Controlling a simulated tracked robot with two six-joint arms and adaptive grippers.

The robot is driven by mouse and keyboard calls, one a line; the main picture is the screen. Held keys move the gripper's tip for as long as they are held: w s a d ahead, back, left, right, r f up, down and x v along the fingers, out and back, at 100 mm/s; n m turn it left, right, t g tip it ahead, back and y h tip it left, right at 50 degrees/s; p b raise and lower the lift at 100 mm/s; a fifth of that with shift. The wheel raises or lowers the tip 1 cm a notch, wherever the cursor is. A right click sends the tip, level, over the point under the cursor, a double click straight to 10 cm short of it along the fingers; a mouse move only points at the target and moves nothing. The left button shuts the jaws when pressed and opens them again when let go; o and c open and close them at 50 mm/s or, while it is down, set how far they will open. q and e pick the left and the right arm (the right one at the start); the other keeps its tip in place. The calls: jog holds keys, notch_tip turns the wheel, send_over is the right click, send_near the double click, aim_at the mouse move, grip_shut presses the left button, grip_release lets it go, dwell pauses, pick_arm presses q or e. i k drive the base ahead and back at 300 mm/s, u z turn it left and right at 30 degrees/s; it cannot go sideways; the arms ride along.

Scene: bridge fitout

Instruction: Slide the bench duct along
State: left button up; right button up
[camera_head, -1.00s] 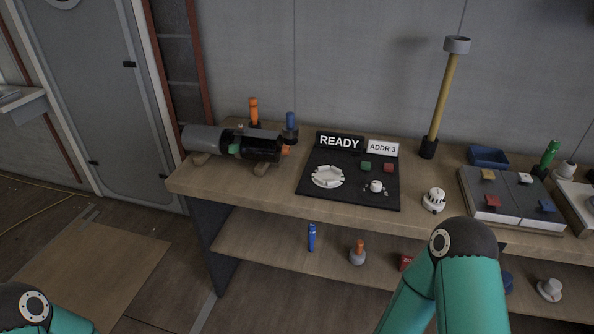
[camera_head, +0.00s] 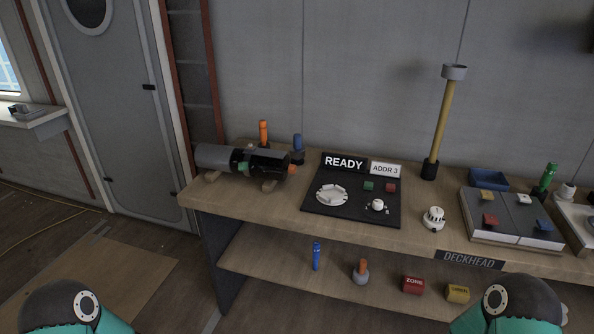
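The bench duct (camera_head: 225,157) is a grey and black cylinder lying on its side at the left end of the wooden bench (camera_head: 400,238), resting on small wooden cradles. Green and orange parts show on its front and right end. An orange-topped item (camera_head: 263,132) and a blue-topped item (camera_head: 297,146) stand just behind it. My two arms show only as dark joints with teal links at the bottom left and bottom right, well apart from the duct. Neither gripper is in view.
A black READY panel (camera_head: 318,208) lies right of the duct. A white detector (camera_head: 433,218), a yellow pole (camera_head: 440,125), a blue tray (camera_head: 488,181) and a switch board (camera_head: 475,222) stand farther right. Small items, including a blue bottle (camera_head: 316,257), are on the lower shelf.

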aim_at(265, 163)
jog(key=z, duration=0.05)
jog(key=i, duration=1)
jog(key=u, duration=0.05)
